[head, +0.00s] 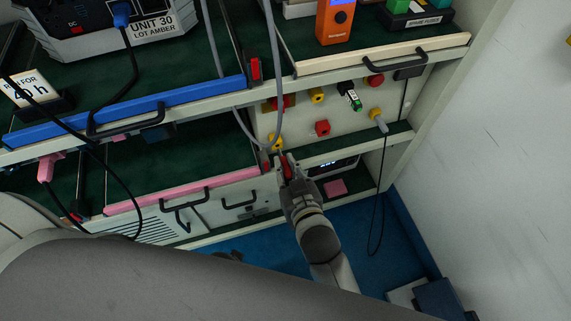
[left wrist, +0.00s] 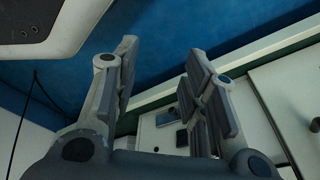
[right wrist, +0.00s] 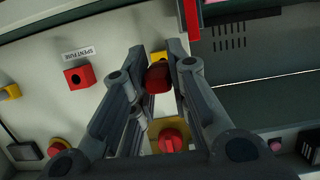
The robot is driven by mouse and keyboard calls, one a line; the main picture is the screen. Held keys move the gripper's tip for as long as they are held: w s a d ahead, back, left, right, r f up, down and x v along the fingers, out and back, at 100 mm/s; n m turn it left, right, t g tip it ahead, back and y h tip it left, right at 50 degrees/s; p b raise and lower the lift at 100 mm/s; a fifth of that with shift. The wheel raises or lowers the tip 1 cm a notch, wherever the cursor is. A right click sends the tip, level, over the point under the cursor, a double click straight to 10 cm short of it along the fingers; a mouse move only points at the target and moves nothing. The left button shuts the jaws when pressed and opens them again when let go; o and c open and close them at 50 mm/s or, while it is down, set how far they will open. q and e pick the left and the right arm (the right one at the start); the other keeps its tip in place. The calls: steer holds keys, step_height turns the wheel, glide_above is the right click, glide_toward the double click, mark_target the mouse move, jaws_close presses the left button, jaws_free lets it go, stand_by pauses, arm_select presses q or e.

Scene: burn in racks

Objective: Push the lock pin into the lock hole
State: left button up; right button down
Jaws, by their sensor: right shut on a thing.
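My right gripper (head: 286,163) is at the front of the lower shelf, by the right end of the pink rail. It is shut on a small red piece, which shows between the fingertips in the right wrist view (right wrist: 157,80). I cannot tell whether this piece is the lock pin. A yellow part (right wrist: 159,56) shows just behind it. A red knob on a yellow plate (right wrist: 171,140) shows between the finger links. The fingers hide part of the panel, and I cannot make out the lock hole. My left gripper (left wrist: 158,70) is open and empty, over blue floor.
The pink rail (head: 175,190) and blue rail (head: 140,108) edge the shelves, with black handles. A grey cable (head: 279,100) hangs close to my right gripper. A red box (right wrist: 79,77) labelled SPENT FUSE sits on the panel. A plugged cable (head: 381,180) hangs at right.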

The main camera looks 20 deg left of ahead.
mark_target(288, 173)
arm_select(q)
steer(key=shift+s+f, duration=0.1)
steer(key=shift+f, duration=0.2)
arm_select(e)
steer(key=shift+s+d, duration=0.2)
steer(key=shift+s, duration=0.05)
